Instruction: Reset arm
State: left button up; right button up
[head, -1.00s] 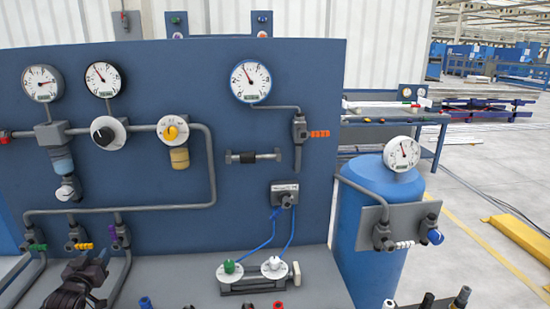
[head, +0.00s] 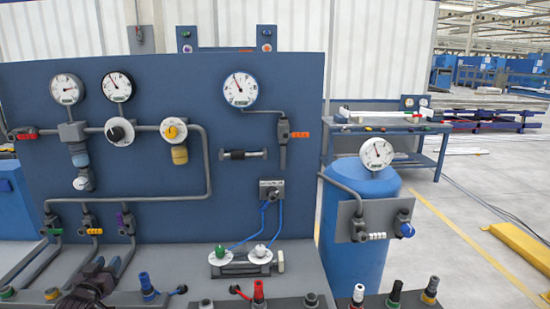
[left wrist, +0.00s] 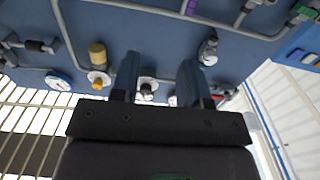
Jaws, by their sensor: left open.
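My left gripper (head: 104,268) is dark and shows at the lower left of the head view, in front of the blue panel's lower pipes. In the left wrist view its two fingers (left wrist: 161,75) stand apart with nothing between them. The blue panel (head: 225,185) with pipes and valves lies beyond the fingers and looks tilted in that view. My right gripper is in neither view.
The panel carries several gauges, including one at the upper right (head: 240,88). A grey bench (head: 200,285) with several coloured connectors runs along the bottom. A blue tank (head: 350,245) stands to the right, with open floor (head: 465,265) beyond it.

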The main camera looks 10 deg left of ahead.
pick_arm(q)
jog(key=s+d+f+m+g+h, duration=0.1)
jog(key=s+d+f+m+h, duration=0.15)
jog(key=d, duration=0.55)
jog(key=s+d+f+m+g+h, duration=0.1)
jog(key=s+d+m, duration=0.25)
jog(key=d, duration=0.55)
jog(key=s+d+f+g, duration=0.1)
jog(key=s+d+f, duration=0.2)
jog(key=s, duration=0.4)
jog(key=s+d+f+n+g, duration=0.1)
jog(key=s+d+f, duration=0.2)
jog(key=s+d, duration=0.3)
jog(key=s+d+f+n+g, duration=0.1)
jog(key=s+d+f, duration=0.3)
jog(key=s, duration=0.6)
jog(key=shift+d+g+h, duration=0.2)
jog(key=shift+g+h, duration=0.1)
jog(key=shift+h, duration=0.05)
